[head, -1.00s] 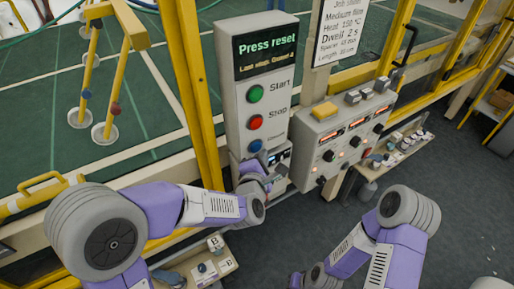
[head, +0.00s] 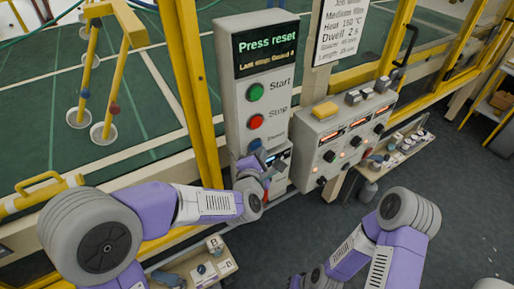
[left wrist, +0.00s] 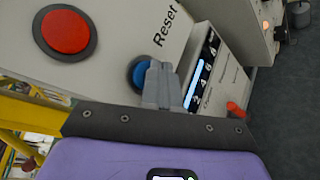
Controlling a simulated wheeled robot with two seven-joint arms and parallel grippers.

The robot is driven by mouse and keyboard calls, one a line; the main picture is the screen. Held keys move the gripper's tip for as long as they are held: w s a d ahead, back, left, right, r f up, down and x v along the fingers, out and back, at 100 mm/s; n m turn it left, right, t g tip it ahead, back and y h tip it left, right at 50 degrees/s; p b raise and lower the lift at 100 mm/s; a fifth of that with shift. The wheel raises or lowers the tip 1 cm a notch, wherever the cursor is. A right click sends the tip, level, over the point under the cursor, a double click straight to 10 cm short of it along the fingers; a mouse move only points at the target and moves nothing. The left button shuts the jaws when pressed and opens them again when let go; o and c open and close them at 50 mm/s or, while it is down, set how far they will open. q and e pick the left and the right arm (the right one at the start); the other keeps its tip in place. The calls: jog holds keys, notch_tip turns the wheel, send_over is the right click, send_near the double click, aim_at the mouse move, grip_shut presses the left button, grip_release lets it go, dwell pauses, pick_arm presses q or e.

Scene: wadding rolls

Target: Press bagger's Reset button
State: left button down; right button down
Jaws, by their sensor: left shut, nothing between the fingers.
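The bagger's grey control box (head: 240,120) has a screen (head: 266,46) reading "Press reset". Below it are a green Start button (head: 256,92), a red Stop button (head: 256,122) and the blue Reset button (head: 255,145). In the left wrist view the blue button (left wrist: 138,73) sits beside the word Reset, partly hidden by my left gripper (left wrist: 160,70). The gripper's fingers are shut and empty. Their tips are right at the button's edge; I cannot tell whether they touch it. My right gripper is out of view; only its arm shows.
The red button (left wrist: 66,32) is close by in the left wrist view. A second panel (head: 342,135) with knobs and lit displays stands to the right. Yellow guard frame posts (head: 187,80) rise on the left. A low shelf (head: 205,268) holds small items.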

pick_arm(q)
jog(key=shift+w+a, duration=0.25)
jog(key=shift+w, duration=0.05)
dwell(0.5)
jog(key=shift+s+d, duration=0.1)
jog(key=shift+s+d+b, duration=0.4)
jog(key=shift+s+b, duration=0.05)
jog(key=shift+s, duration=0.2)
jog(key=shift+d, duration=0.1)
jog(key=s+d, duration=0.1)
jog(key=s, duration=0.1)
jog(key=s+d, duration=0.1)
jog(key=s, duration=0.1)
jog(key=shift+d, duration=0.4)
dwell(0.5)
